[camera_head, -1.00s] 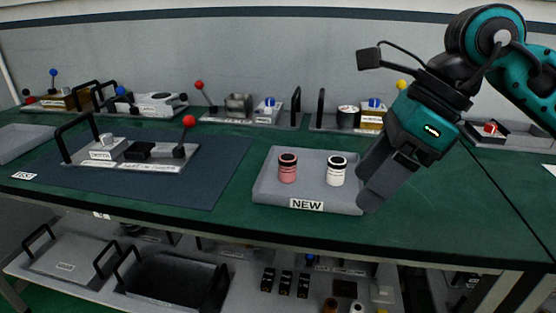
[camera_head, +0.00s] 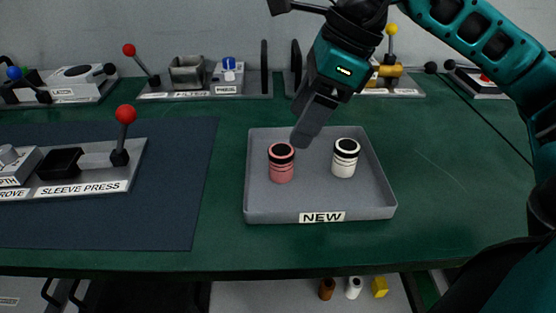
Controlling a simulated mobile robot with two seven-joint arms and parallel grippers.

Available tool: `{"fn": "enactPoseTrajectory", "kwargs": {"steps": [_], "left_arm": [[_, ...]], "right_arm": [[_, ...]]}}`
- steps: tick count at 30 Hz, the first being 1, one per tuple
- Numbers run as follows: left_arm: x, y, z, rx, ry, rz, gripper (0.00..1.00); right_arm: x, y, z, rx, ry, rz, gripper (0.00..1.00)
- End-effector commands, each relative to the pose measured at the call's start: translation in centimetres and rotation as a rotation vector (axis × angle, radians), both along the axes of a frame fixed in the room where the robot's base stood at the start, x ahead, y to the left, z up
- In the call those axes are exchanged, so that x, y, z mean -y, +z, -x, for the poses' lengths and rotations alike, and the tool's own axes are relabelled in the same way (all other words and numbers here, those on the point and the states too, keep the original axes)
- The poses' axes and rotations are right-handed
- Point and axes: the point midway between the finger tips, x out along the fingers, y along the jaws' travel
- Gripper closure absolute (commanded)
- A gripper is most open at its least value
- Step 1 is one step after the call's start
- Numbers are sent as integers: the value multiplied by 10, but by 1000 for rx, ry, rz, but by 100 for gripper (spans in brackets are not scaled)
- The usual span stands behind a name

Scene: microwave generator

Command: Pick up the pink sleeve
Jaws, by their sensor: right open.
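The pink sleeve (camera_head: 281,164), with a black top ring, stands upright in the left part of the grey tray labelled NEW (camera_head: 270,212). My right gripper (camera_head: 303,138) comes in from the upper right, with its fingers pointing down and left. Its tips are just above and to the right of the pink sleeve, apart from it in the picture. One finger hides most of the other, and I see nothing held. My left gripper is out of view.
A white sleeve (camera_head: 345,160) stands in the same tray, right of the pink one. The sleeve press (camera_head: 85,175) with a red-knobbed lever is on the dark mat (camera_head: 150,225) at left. Fixtures line the back. The green table right of the tray is clear.

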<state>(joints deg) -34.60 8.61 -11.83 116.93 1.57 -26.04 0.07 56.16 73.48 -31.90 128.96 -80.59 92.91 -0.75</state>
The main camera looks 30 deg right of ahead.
Motion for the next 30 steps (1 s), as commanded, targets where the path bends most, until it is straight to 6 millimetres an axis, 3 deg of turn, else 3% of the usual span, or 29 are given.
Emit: {"fn": "enactPoseTrajectory", "kwargs": {"steps": [3,10,18,28,30], "left_arm": [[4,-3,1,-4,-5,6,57],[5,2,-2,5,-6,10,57],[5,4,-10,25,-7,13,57],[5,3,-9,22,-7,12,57],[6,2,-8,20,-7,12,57]], "right_arm": [[-7,-20,-4,-3,2,-1,29],[-12,-36,-9,-1,1,-1,29],[-22,-71,-19,-3,2,-2,29],[-24,-77,-22,-1,2,-2,29],[-24,-77,-22,0,1,-1,35]]}}
